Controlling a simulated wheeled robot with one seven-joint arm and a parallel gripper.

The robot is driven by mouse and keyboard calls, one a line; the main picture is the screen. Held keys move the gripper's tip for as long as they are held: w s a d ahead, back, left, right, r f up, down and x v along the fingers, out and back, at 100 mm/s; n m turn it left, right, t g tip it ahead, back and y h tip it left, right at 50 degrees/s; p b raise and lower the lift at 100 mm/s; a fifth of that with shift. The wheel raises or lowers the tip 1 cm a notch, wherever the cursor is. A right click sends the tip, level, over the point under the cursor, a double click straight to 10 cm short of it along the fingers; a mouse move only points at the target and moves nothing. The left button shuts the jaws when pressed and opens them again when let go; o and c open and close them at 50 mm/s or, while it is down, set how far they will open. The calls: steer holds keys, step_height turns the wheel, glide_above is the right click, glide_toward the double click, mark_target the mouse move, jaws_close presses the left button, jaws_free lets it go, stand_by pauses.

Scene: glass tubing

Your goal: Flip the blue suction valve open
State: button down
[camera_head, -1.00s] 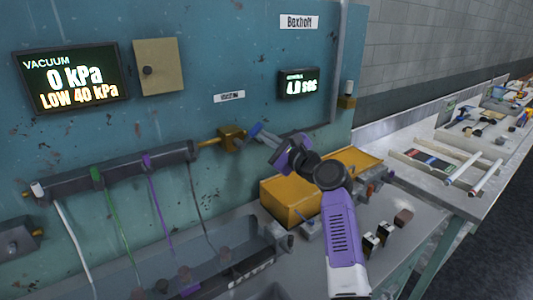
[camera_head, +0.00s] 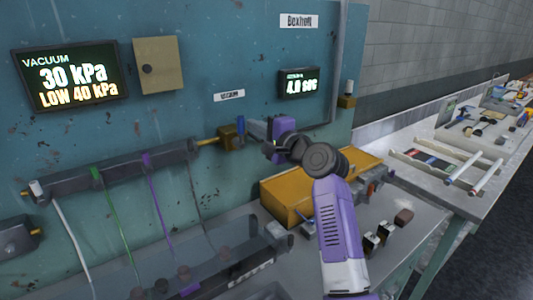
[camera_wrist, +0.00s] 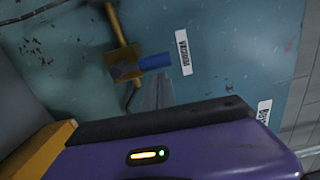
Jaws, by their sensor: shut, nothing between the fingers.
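The suction valve has a brass body (camera_head: 229,140) on the teal panel, at the right end of the manifold pipe; its body also shows in the wrist view (camera_wrist: 122,64). Its blue handle (camera_wrist: 155,62) sticks out from the body towards the white label in the wrist view, across the line of the pipe. In the head view the handle is small and partly hidden near the fingers. My gripper (camera_head: 250,129) is shut and empty, its grey fingertips just right of the valve. In the wrist view the fingertips (camera_wrist: 163,78) lie close beside the handle; contact cannot be told.
The vacuum display (camera_head: 70,77) reads 30 kPa, LOW 40 kPa. A second display (camera_head: 298,84) reads about 4.0. The dark manifold (camera_head: 125,172) with several tubes runs left of the valve. A yellow bin (camera_head: 288,200) stands below my wrist.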

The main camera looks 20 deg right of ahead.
steer(key=shift+s+a+r+n, duration=0.1)
steer(key=shift+a+n, duration=0.1)
steer(key=shift+n, duration=0.2)
steer(key=shift+a, duration=0.1)
stand_by(0.4)
